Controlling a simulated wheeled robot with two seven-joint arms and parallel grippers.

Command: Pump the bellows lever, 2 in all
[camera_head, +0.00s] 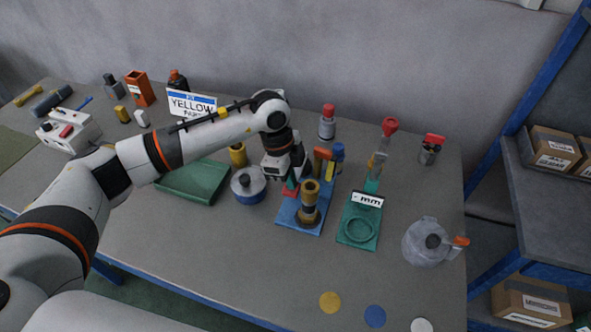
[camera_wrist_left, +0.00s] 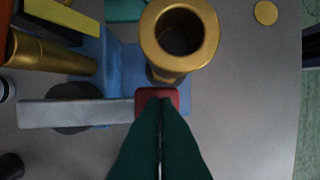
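The bellows lever (camera_wrist_left: 75,113) is a grey bar with a red end pad (camera_wrist_left: 157,98) in the left wrist view. A dark round part, partly hidden, lies under the bar. It belongs to a blue base (camera_head: 291,217) that carries a brass tube (camera_head: 310,188) with an open top. My left gripper (camera_head: 290,183) points down over the base, behind and left of the tube. Its green fingers (camera_wrist_left: 159,100) are together and empty, with their tips over the red pad. I cannot tell whether they touch it. My right gripper is out of view.
A green stand with a ring (camera_head: 357,242) is right of the base, and a grey round jug (camera_head: 425,241) is further right. The table front is mostly clear.

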